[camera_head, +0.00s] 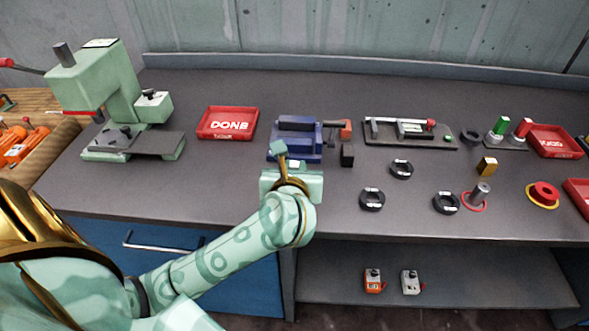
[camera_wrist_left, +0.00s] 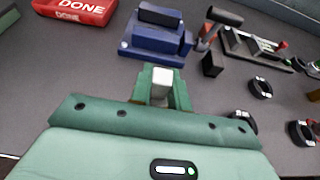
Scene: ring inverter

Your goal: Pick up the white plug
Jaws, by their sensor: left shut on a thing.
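The white plug (camera_wrist_left: 162,78) shows in the left wrist view as a small pale block between the green fingers of my left gripper (camera_wrist_left: 161,92). The gripper is shut on it. In the head view my left gripper (camera_head: 288,161) is over the front part of the bench, just in front of the blue vise (camera_head: 296,127). A small white bit of the plug (camera_head: 297,163) shows there beside a finger; the rest is hidden. I cannot tell whether the plug touches the bench. My right gripper is in neither view.
A red DONE tray (camera_head: 228,122) lies left of the vise, and a green press (camera_head: 105,90) stands farther left. A small black block (camera_head: 347,155) is close on the right. Black rings (camera_head: 372,199), a fixture plate (camera_head: 408,141) and red trays (camera_head: 552,140) fill the right side.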

